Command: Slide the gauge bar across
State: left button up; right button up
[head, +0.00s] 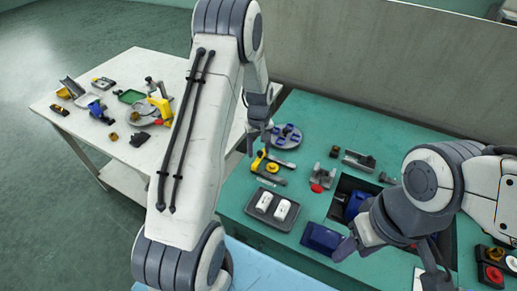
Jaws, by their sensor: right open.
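I cannot tell for sure which part is the gauge bar. A grey metal bar-like piece (358,159) lies on the green bench top, and a yellow and black piece with a grey bar (270,177) lies further left. My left gripper (259,146) points down just above and behind the yellow and black piece; I cannot tell whether its fingers are apart or hold anything. My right gripper (395,262) is open at the front right, its left finger close to a dark blue block (321,238). My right wrist hides part of the bench.
A dark tray (251,219) with two white pieces stands at the front. A round grey plate (297,136) carries blue parts. A recess (345,190) holds a blue part. A button box (492,268) is at far right. A white table (60,128) with several parts stands left.

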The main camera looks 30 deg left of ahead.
aim_at(259, 151)
pick_arm(q)
notch_tip(259, 151, up, 10)
jog(key=b, duration=0.1)
jog(key=shift+r, duration=0.25)
dwell(0.5)
jog(key=s+d+r+m, duration=0.3)
jog(key=s+d+m, duration=0.15)
jog(key=d, duration=0.45)
jog(key=s+d+r+m, duration=0.35)
jog(key=s+d, duration=0.25)
jog(key=d, duration=0.3)
jog(key=s+d+m, duration=0.2)
jog(key=s+m, duration=0.2)
jog(key=s, duration=0.5)
jog(key=s+d+r+m+h, duration=0.1)
jog(key=s+d+m, duration=0.2)
jog(key=s, duration=0.6)
jog(key=shift+s+m, duration=0.2)
jog(key=shift+m, duration=0.5)
